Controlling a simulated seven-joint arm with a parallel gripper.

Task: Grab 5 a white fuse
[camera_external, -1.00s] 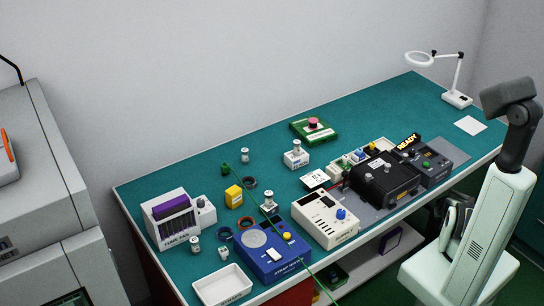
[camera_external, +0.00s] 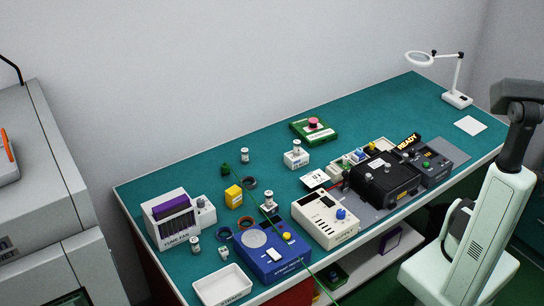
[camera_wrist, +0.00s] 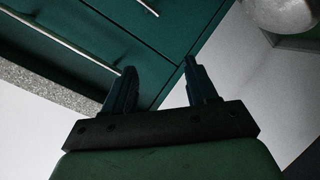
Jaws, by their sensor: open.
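Several small white-and-grey cylinders that look like fuses stand on the green bench in the external view. One stands alone at the back left (camera_external: 245,155), one is by the blue tester (camera_external: 269,199), and one stands at the front left (camera_external: 195,244). A smaller white piece (camera_external: 224,252) is beside that one. Another cylinder (camera_external: 296,147) stands on a white block. Which of them the task means, I cannot tell. In the wrist view my gripper (camera_wrist: 160,66) is open and empty, far from the cylinders, with dark green panels beyond its fingers.
The blue tester (camera_external: 270,252), a white tray (camera_external: 222,287), a cream meter (camera_external: 325,219) and a black unit (camera_external: 386,180) crowd the bench front. A lamp (camera_external: 457,98) stands at the far right. A thin green line crosses the front. The back strip of the bench is mostly clear.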

